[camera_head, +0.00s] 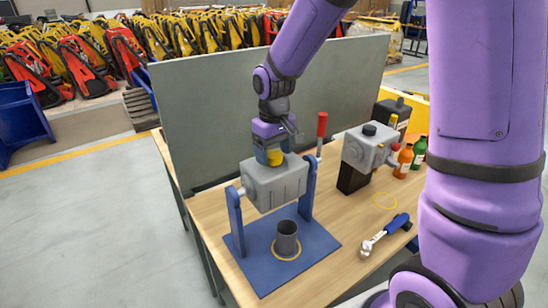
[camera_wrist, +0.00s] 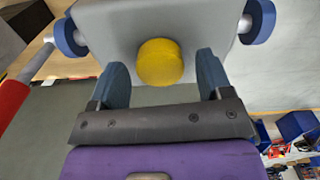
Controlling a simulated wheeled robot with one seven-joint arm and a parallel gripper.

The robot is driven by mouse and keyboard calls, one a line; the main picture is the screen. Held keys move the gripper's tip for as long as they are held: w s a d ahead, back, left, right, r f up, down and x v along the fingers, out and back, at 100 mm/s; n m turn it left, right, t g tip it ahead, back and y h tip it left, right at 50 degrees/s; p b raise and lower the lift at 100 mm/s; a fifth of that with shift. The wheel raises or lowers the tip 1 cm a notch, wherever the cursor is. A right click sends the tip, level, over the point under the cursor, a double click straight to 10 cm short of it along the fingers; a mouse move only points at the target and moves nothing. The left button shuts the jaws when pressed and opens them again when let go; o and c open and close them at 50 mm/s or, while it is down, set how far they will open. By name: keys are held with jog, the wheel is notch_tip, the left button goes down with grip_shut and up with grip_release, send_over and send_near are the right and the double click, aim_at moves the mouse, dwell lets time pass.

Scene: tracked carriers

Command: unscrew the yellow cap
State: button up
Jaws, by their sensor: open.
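The yellow cap (camera_head: 275,156) sits on top of a grey box-shaped housing (camera_head: 277,186), which is held between two blue uprights on a blue base plate (camera_head: 262,272). In the wrist view the yellow cap (camera_wrist: 160,62) is round and lies between and just beyond the two finger ends. My gripper (camera_head: 268,155) is directly above the housing at the cap. In the wrist view my gripper (camera_wrist: 162,72) is open, with one blue finger on each side of the cap. Contact between fingers and cap cannot be made out.
A red-handled lever (camera_head: 321,132) stands beside the right upright. A grey cup (camera_head: 287,239) stands on the base plate within a yellow ring. A second grey unit (camera_head: 368,150), bottles (camera_head: 403,161) and a blue-handled tool (camera_head: 385,236) are on the right. A grey panel (camera_head: 200,120) stands behind.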

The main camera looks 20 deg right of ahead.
jog(key=m, duration=0.4)
jog(key=shift+m, duration=0.3)
jog(key=m, duration=1.4)
jog(key=shift+m, duration=0.3)
jog(key=c, duration=0.8)
